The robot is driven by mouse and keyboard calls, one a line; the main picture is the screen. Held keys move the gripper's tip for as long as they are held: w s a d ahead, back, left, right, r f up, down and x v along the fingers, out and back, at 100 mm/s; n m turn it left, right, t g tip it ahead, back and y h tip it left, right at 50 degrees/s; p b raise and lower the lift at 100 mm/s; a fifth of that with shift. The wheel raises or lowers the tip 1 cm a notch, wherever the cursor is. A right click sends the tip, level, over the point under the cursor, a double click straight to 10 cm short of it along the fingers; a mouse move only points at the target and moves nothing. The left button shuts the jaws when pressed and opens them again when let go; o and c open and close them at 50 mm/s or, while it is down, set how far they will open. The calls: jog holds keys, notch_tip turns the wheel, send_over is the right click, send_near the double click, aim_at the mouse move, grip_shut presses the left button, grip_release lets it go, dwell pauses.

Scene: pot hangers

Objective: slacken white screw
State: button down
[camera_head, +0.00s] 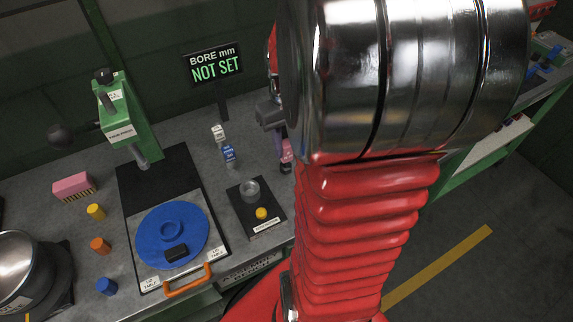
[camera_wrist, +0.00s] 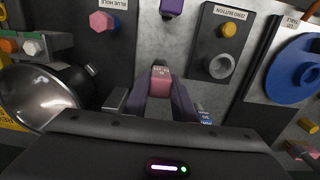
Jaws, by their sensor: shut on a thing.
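In the wrist view, my gripper (camera_wrist: 160,86) is shut on a small pink block (camera_wrist: 160,88) with a white printed end. The block sits between the dark purple fingers, over the grey bench. In the head view the pink block (camera_head: 287,151) shows just left of my arm, and much of the gripper is hidden behind the arm. A small white knob (camera_wrist: 31,48), possibly the white screw, shows at the far left of the wrist view beside an orange one (camera_wrist: 9,45). It is apart from my gripper. I cannot make out a white screw in the head view.
A steel pot (camera_head: 18,267) stands left. A blue disc (camera_head: 158,248) lies on the black plate of a green press (camera_head: 125,110). White (camera_head: 219,134) and blue (camera_head: 229,154) labelled blocks stand near a yellow button (camera_head: 261,213). A sign (camera_head: 213,67) reads "BORE mm NOT SET".

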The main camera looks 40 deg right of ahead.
jog(key=shift+r, duration=0.6)
jog(key=shift+r, duration=1.05)
jog(key=shift+r, duration=0.2)
